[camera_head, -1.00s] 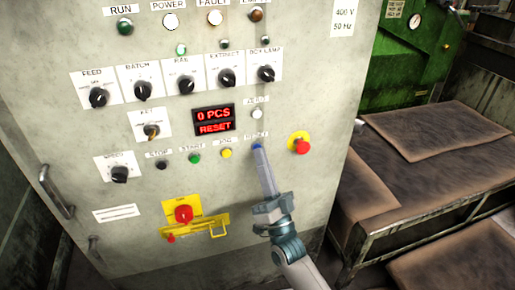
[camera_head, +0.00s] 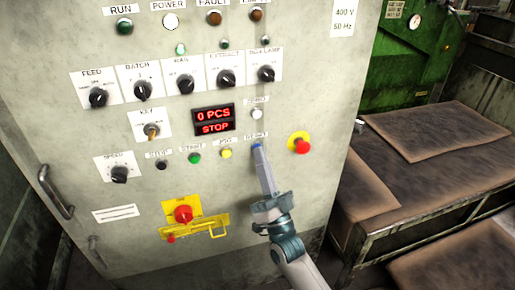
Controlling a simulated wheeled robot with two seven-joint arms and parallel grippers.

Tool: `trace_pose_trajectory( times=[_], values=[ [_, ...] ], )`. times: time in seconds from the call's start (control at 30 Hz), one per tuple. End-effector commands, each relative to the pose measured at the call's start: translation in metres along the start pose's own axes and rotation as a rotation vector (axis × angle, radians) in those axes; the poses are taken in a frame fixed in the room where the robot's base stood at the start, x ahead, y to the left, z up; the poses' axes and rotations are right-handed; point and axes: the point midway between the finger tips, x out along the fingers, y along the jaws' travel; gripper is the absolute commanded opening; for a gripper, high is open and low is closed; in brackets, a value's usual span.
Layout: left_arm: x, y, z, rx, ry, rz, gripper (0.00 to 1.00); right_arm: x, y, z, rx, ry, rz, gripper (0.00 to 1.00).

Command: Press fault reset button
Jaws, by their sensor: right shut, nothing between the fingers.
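The control cabinet (camera_head: 80,160) carries a row of small buttons below a red display (camera_head: 214,120) that reads "0 PCS" and "STOP". My right gripper (camera_head: 257,148) is shut and empty. Its tip is at the right end of the button row, just below the label that appears to read RESET (camera_head: 256,135). The button there is hidden behind the fingertips, with a bit of blue showing at the tip. I cannot tell whether the tip touches it. The FAULT lamp (camera_head: 214,18) at the top is dark. My left gripper is not in view.
A red emergency stop on a yellow base (camera_head: 301,143) sits close right of my gripper. A yellow button (camera_head: 226,153) is to its left, a white one (camera_head: 257,113) above. A red-and-yellow main switch (camera_head: 184,214) is lower left. Brown-topped benches (camera_head: 435,130) stand at right.

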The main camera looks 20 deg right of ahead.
Motion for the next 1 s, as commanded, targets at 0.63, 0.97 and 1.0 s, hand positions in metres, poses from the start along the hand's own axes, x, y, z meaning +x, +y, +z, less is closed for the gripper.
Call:
trace_pose_trajectory(
  times=[0.63, 0.97, 1.0],
  values=[
    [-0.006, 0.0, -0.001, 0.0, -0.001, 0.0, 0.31, -0.012, -0.008, -0.008, 0.0, -0.001, 0.0, 0.0],
    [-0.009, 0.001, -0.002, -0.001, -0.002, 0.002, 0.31, -0.016, -0.012, -0.012, 0.0, -0.002, 0.001, 0.0],
    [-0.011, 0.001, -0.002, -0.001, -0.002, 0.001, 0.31, -0.018, -0.014, -0.013, 0.0, -0.001, 0.0, 0.0]
  ],
)
